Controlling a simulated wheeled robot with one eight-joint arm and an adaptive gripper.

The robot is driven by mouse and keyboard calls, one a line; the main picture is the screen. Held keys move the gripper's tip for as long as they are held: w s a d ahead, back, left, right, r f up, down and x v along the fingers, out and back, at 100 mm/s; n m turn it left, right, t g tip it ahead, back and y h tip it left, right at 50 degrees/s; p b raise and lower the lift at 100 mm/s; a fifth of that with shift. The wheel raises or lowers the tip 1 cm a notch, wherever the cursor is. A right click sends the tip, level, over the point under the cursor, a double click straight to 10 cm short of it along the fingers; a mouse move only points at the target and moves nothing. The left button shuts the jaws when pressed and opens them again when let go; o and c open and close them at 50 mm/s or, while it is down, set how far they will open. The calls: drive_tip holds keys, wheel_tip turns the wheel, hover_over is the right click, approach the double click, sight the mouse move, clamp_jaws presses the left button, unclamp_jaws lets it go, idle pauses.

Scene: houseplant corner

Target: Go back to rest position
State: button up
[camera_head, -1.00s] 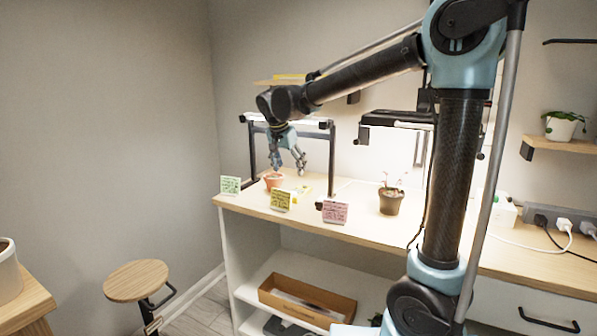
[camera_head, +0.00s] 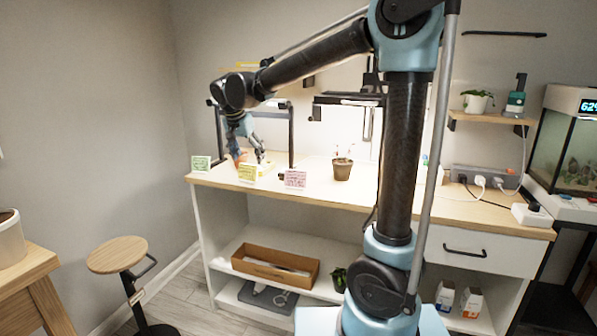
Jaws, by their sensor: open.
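My gripper (camera_head: 251,158) hangs open over the left end of the wooden counter (camera_head: 390,187), with its fingers pointing down. A small terracotta pot (camera_head: 241,158) stands at the gripper, partly hidden behind it; I cannot tell if they touch. My arm reaches from the column at right across to the left. A green card (camera_head: 201,163), a yellow card (camera_head: 247,173) and a pink card (camera_head: 295,179) stand along the front edge. A dark pot with a plant (camera_head: 342,169) stands further right on the counter.
A dark frame (camera_head: 291,138) stands around the gripper area. A round stool (camera_head: 117,254) is at left, beside a wooden table with a white pot (camera_head: 10,238). A cardboard tray (camera_head: 275,264) lies on the shelf below. A power strip (camera_head: 486,178) and a glass tank (camera_head: 570,145) are at right.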

drive_tip(key=s+d+f+n, duration=0.1)
drive_tip(key=s+d+f, duration=0.15)
drive_tip(key=d, duration=0.55)
drive_tip(key=s+d+f+g, duration=0.1)
drive_tip(key=s+d, duration=0.3)
drive_tip(key=d, duration=0.5)
drive_tip(key=s+d+f+n, duration=0.1)
drive_tip(key=s+d, duration=0.2)
drive_tip(key=d, duration=0.5)
drive_tip(key=s+d+f+n, duration=0.1)
drive_tip(key=s+d+f, duration=0.5)
drive_tip(key=s+f, duration=0.1)
drive_tip(key=s+d+f+n+g+y, duration=0.1)
drive_tip(key=s+d+f, duration=0.4)
drive_tip(key=s, duration=0.5)
wheel_tip(320, 180, down, 2)
drive_tip(key=shift+d+y, duration=0.3)
drive_tip(key=shift+d, duration=0.1)
drive_tip(key=shift+s, duration=0.1)
drive_tip(key=shift+w+f, duration=0.2)
drive_tip(key=shift+w, duration=0.25)
